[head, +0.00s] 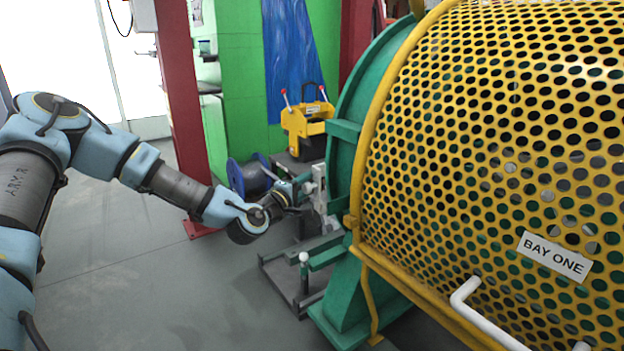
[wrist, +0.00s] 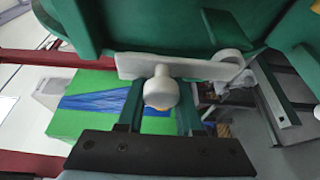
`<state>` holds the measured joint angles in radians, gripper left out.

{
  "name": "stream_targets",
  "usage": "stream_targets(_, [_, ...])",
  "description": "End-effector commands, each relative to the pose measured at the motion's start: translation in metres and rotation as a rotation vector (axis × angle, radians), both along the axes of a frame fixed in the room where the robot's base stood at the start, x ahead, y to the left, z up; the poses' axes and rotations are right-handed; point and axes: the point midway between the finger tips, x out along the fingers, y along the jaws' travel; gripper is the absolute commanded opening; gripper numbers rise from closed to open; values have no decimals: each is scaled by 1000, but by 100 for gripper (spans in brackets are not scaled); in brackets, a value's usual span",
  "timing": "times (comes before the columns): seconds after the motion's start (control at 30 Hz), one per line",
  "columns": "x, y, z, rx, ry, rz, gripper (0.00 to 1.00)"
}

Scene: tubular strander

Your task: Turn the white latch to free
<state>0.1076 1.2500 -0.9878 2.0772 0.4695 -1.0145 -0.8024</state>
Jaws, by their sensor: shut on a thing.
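The white latch (wrist: 195,68) is a flat pale bar lying across the wrist view, tilted slightly down to the right, against the green machine frame. Its round white knob (wrist: 161,90) sticks out toward the camera. My gripper (wrist: 160,104) has one finger on each side of the knob and is shut on it. In the head view, my gripper (head: 303,188) is at the left edge of the green end ring, and the pale latch (head: 321,200) shows upright beside it, partly hidden by the gripper.
The yellow perforated guard (head: 480,130), with a "BAY ONE" label (head: 555,257) and white handle (head: 485,318), fills the right. A white-topped lever (head: 304,258) stands below my gripper. Behind are a cable spool (head: 250,178) and yellow machine (head: 308,125). The floor at left is clear.

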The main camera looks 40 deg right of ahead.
Motion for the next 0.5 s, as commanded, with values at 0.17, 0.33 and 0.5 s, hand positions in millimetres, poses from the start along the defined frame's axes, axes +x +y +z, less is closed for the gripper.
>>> stream_targets(0.17, [2,0,0,0,14,3,0])
stream_targets(0.33, [3,0,-1,0,15,4,0])
stream_targets(0.5, [3,0,-1,0,14,4,37])
